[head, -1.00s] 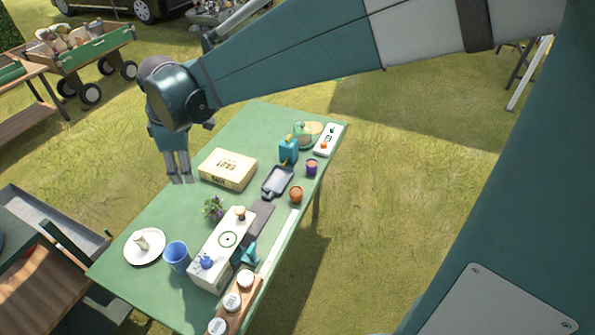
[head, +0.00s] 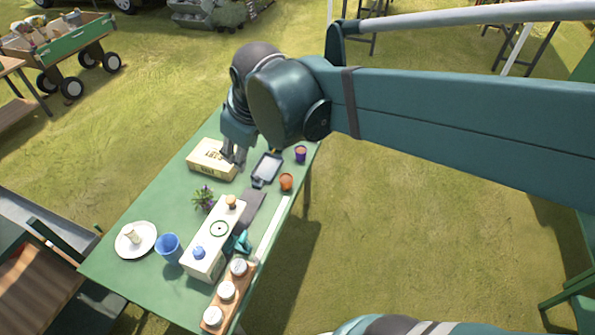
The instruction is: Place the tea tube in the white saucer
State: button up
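A white saucer (head: 122,246) lies at the near left end of the green table. A small cream cylinder (head: 132,236), which looks like the tea tube, stands on the saucer, leaning slightly. My gripper (head: 234,157) points down above or beside the cream box, far behind and to the right of the saucer. No object shows between its fingers, but they are too small to tell whether they are open or shut.
On the green table (head: 150,205) stand a blue cup (head: 168,247) beside the saucer, a potted plant (head: 204,198), a long white box (head: 208,262), a cream box (head: 205,163), a dark tray (head: 267,169) and an orange pot (head: 286,182). Table behind the saucer is clear.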

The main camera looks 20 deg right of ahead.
jog(key=s+d+f+m+t+h, duration=0.1)
jog(key=s+d+f+m+t, duration=0.1)
jog(key=s+d+m, duration=0.5)
jog(key=shift+s+d+f, duration=0.25)
jog(key=shift+s+d, duration=1.2)
jog(key=shift+s, duration=0.6)
